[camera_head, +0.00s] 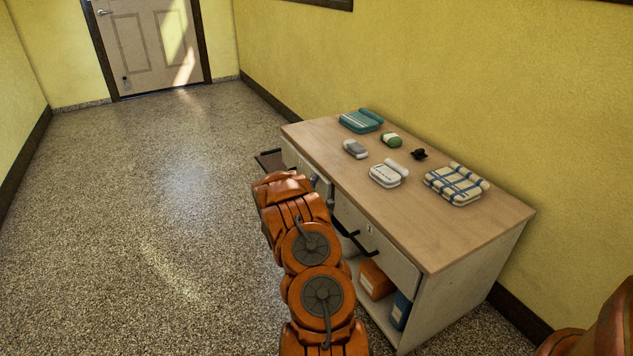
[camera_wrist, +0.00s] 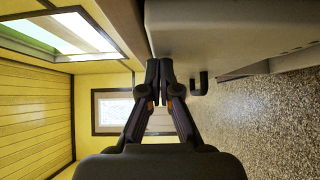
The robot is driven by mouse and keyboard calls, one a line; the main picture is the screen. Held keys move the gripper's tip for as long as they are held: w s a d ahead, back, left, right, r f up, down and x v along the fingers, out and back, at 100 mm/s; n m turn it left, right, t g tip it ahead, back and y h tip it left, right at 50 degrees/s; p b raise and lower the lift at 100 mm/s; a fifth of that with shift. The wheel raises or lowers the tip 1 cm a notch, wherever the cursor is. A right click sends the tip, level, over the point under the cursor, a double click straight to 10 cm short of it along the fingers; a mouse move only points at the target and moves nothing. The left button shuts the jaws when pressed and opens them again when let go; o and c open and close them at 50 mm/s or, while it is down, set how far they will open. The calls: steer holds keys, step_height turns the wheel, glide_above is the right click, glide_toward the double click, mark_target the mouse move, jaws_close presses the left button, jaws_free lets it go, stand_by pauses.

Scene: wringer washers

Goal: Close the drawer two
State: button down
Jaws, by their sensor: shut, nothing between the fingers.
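A low cabinet (camera_head: 462,246) with a wood top stands along the right wall. At its far end, a drawer (camera_head: 270,158) is pulled out, showing a dark brown inside. A front with a dark bar handle (camera_head: 357,240) sits flush at the near end. I see no numbers telling which drawer is two. My gripper (camera_wrist: 158,72) is shut and empty, beside the grey cabinet front in the wrist view. A dark handle (camera_wrist: 200,83) is just right of the fingertips, apart from them. In the head view my arm hides much of the cabinet front.
Folded cloths, including a teal one (camera_head: 361,121) and a checked one (camera_head: 456,184), and small items lie on the top. An open shelf below holds an orange box (camera_head: 376,280) and a blue item (camera_head: 400,310). The speckled floor (camera_head: 150,200) left of the cabinet is clear.

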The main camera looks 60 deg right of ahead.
steer(key=shift+w+a, duration=0.2)
steer(key=shift+w+a, duration=0.1)
steer(key=shift+a, duration=0.1)
steer(key=w+a+p+v, duration=0.15)
steer(key=p+v, duration=0.25)
steer(key=v, duration=0.8)
steer(key=b+x, duration=1.3)
steer(key=b, duration=0.1)
steer(key=shift+s+d+f, duration=0.25)
steer(key=shift+d, duration=0.1)
steer(key=shift+s+d+r+b, duration=0.1)
steer(key=shift+s+d+b, duration=0.25)
steer(key=shift+d, duration=0.3)
steer(key=shift+w, duration=0.1)
